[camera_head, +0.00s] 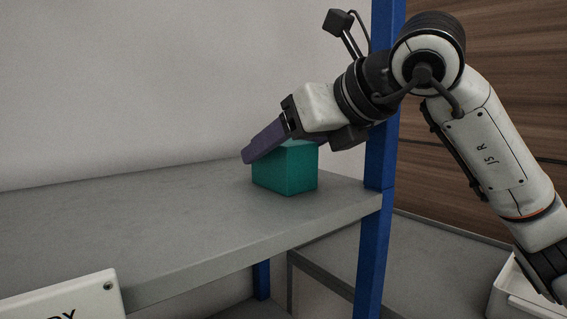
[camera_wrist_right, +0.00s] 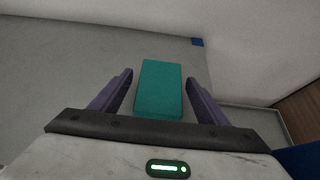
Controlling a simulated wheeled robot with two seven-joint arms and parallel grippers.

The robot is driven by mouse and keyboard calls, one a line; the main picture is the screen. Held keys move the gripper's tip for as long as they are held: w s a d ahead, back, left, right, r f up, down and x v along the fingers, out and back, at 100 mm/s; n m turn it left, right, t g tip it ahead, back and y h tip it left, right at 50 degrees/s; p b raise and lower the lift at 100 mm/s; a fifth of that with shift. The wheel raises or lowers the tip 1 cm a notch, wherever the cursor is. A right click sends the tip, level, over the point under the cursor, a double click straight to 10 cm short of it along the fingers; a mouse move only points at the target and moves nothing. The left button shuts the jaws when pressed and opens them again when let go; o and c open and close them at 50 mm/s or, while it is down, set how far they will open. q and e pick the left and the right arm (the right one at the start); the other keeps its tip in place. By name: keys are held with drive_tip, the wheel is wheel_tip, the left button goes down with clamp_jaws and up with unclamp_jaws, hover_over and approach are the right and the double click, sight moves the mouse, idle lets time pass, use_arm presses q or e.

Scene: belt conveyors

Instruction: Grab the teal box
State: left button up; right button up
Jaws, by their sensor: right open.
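The teal box (camera_head: 286,172) stands upright on the grey shelf (camera_head: 150,220), near its right end beside the blue post. My right gripper (camera_head: 250,153) reaches in from the right and is tilted down over the box, hiding part of its top. In the right wrist view the teal box (camera_wrist_right: 159,88) lies between the two purple fingers of the open right gripper (camera_wrist_right: 160,90), with a gap on each side. My left gripper is not in view.
A blue post (camera_head: 375,180) rises at the shelf's right end, close behind my right forearm. A white sign (camera_head: 65,300) sits at the shelf's front left. A white bin (camera_head: 515,300) is at the lower right. The shelf left of the box is clear.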

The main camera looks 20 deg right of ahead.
drive_tip(key=shift+r, duration=0.1)
drive_tip(key=c, duration=1.3)
